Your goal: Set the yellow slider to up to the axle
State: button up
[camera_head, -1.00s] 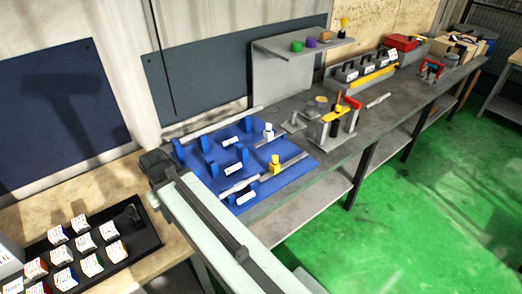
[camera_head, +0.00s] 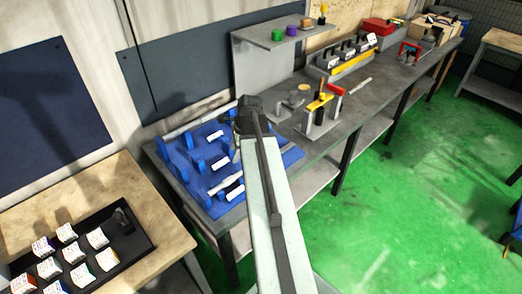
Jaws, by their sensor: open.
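The blue fixture (camera_head: 203,150) lies on the grey workbench, left of centre, with upright blue brackets and a pale rod (camera_head: 200,122) along its back. A second, shorter pale rod (camera_head: 222,184) shows near its front. My pale arm with its dark end joint covers the right part of the fixture. The yellow slider, seen earlier on a rod there, is hidden behind my arm now. The white slider seen earlier is also hidden. I cannot see my gripper's fingers; only the arm link and its dark joint show.
A clamp stand with a yellow and a red handle (camera_head: 334,88) stands right of the fixture. A grey shelf (camera_head: 275,38) with coloured pieces is behind. A black tray (camera_head: 100,250) with labelled packets lies on the wooden table at left.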

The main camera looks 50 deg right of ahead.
jog(key=s+d+r+m+t, duration=0.1)
jog(key=s+d+m, duration=0.2)
jog(key=d+m, duration=0.3)
jog(key=s+d+m+t, duration=0.1)
jog(key=s+d+m, duration=0.2)
jog(key=d, duration=0.4)
jog(key=shift+h, duration=0.3)
jog(key=b+x, duration=0.7)
jog(key=x, duration=0.1)
jog(key=shift+s+f, duration=0.15)
jog(key=shift+s, duration=0.05)
grip_shut()
